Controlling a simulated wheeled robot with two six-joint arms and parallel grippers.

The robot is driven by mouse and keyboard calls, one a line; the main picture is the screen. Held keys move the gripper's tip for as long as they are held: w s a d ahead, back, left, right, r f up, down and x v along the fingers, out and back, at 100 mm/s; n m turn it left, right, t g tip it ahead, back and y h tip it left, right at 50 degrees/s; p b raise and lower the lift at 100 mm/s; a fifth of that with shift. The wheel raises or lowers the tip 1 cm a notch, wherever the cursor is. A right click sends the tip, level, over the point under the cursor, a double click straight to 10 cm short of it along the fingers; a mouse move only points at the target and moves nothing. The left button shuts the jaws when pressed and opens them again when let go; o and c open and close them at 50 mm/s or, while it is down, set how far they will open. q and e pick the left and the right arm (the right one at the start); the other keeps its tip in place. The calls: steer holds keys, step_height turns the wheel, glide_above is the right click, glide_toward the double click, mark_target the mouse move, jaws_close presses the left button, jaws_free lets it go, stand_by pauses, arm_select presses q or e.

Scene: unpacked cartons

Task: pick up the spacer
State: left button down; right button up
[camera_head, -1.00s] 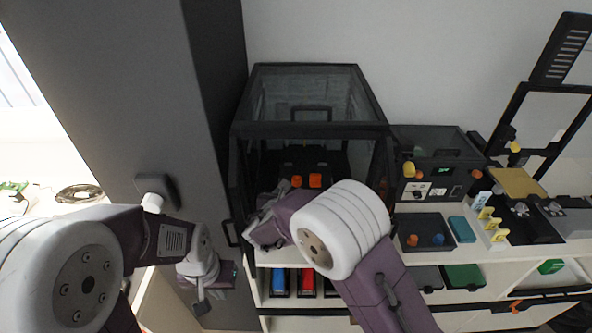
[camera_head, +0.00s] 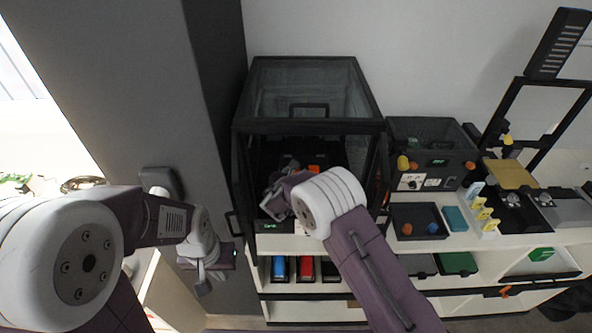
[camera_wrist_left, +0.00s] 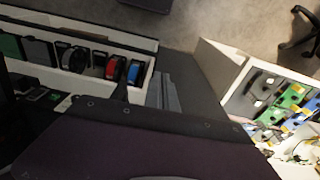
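I cannot tell for sure which thing is the spacer. A small orange piece (camera_head: 314,169) shows inside the dark glass-walled enclosure (camera_head: 311,126), just behind my right gripper. My right gripper (camera_head: 272,203) reaches into the enclosure's open front; its fingers are small, dark and partly hidden by my wrist, so I cannot tell if they are open or hold anything. My left gripper (camera_head: 203,284) hangs low in front of the grey column, away from the enclosure; its fingers are too unclear to read. The left wrist view shows no fingertips.
Right of the enclosure stand a dark box with knobs (camera_head: 432,152) and a black tray (camera_head: 416,208) holding an orange and a blue piece. A blue block (camera_head: 455,218) lies beside it. The grey column (camera_head: 140,90) stands at left.

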steer(key=shift+c, duration=0.6)
steer(key=shift+s, duration=0.1)
jaws_close()
steer(key=shift+r, duration=0.2)
step_height(320, 180, up, 3)
steer(key=shift+s+b, duration=0.1)
steer(key=shift+b, duration=0.7)
steer(key=s+d+b, duration=0.2)
steer(key=s, duration=0.6)
steer(key=s+d+b, duration=0.3)
steer(key=s, duration=0.6)
steer(key=shift+d, duration=0.25)
